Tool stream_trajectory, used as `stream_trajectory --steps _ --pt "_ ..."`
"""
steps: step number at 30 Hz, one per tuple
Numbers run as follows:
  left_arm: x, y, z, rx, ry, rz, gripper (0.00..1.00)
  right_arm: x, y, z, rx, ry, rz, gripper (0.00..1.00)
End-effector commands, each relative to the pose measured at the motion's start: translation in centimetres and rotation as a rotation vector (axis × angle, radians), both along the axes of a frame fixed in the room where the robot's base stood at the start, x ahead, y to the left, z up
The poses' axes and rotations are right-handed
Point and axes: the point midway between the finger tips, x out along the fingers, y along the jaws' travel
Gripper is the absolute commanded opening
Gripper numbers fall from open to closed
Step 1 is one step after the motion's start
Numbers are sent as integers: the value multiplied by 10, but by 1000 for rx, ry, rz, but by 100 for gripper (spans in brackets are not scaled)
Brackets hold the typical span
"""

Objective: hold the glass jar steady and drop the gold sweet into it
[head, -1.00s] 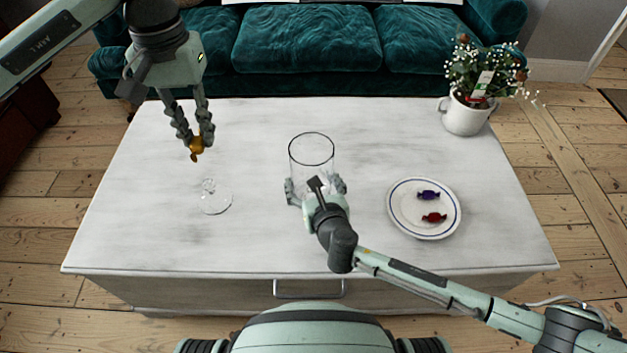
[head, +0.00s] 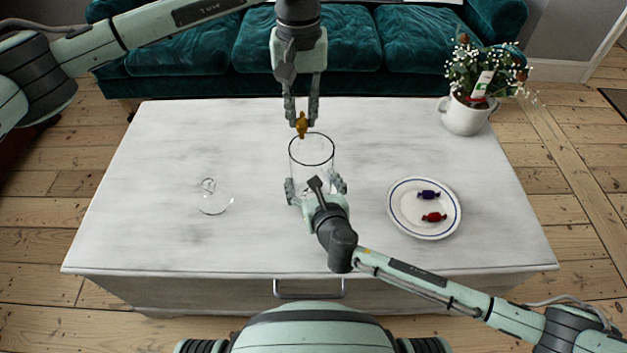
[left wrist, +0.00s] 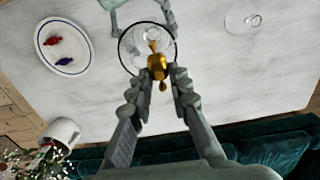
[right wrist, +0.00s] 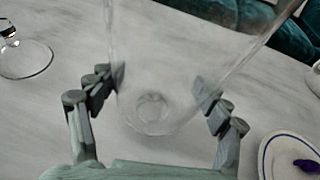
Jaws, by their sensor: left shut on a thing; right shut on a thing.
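The glass jar (head: 311,163) stands upright and open at the top near the middle of the table. My right gripper (head: 316,187) is shut around its lower part, with a finger on each side in the right wrist view (right wrist: 160,85). The gold sweet (head: 302,124) is held between the fingertips of my left gripper (head: 301,118), above the jar's far rim in the head view. In the left wrist view the gold sweet (left wrist: 157,66) overlaps the jar's round mouth (left wrist: 133,60). The jar looks empty.
A glass lid (head: 215,198) with a knob lies left of the jar. A white plate (head: 408,222) at right holds a purple sweet (head: 428,195) and a red sweet (head: 434,217). A potted plant (head: 465,115) stands at the back right corner. A teal sofa (head: 305,40) is behind.

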Motion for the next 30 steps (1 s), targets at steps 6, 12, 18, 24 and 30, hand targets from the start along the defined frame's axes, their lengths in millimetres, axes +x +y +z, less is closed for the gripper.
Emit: stream_trajectory --steps 6,12,18,24,30 --pt "-1 1 -27 1 3 0 7 0 0 1 0 -1 -1 25" --pt "-1 1 -46 0 2 0 7 0 0 1 0 -1 -1 25" --pt "-1 1 -53 0 1 -1 7 0 0 0 -1 -1 -1 25" --pt "-1 1 -53 0 1 -1 7 0 0 0 -1 -1 -1 25" --pt "-1 1 -52 0 1 -1 40 0 0 0 -1 -1 -1 25"
